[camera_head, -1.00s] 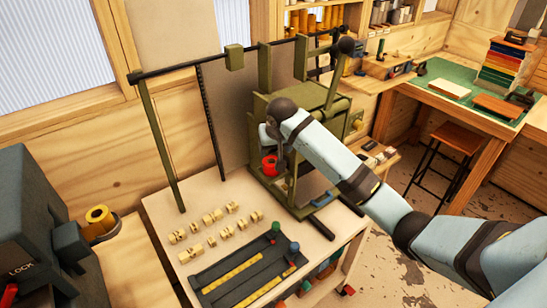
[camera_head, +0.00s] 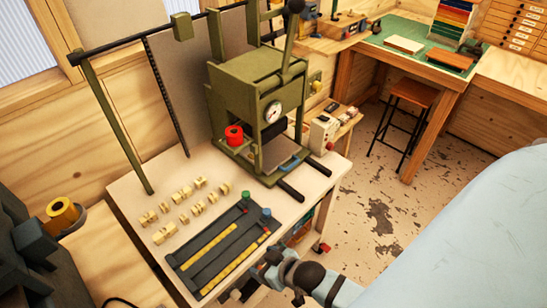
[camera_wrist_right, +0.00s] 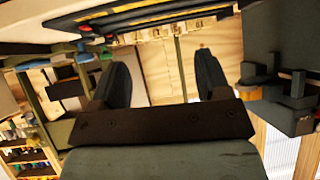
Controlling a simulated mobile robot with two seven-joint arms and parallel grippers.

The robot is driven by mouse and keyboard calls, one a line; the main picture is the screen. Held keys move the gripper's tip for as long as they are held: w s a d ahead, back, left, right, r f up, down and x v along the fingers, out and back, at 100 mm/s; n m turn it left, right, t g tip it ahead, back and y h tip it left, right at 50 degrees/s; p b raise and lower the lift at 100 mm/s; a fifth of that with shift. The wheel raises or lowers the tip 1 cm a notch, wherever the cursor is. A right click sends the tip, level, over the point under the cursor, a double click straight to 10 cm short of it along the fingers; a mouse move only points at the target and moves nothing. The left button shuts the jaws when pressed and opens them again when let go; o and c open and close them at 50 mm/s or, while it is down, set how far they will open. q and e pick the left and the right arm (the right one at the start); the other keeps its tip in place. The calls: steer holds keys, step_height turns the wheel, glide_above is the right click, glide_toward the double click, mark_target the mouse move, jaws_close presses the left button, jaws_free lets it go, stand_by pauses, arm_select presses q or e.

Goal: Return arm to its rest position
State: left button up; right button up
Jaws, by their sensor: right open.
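My right arm comes in from the right of the head view. Its gripper (camera_head: 262,270) is low in the picture, at the front edge of the work table (camera_head: 328,187) near the dark rack. In the right wrist view the two dark fingers (camera_wrist_right: 162,80) stand wide apart with nothing held between them. The fingertips are partly hard to make out in the head view. My left gripper is not in view.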

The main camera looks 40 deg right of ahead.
steer(key=shift+t, duration=0.4)
steer(key=s, duration=0.4)
steer(key=shift+s+a+r, duration=0.1)
steer(key=shift+a, duration=0.05)
stand_by(0.8)
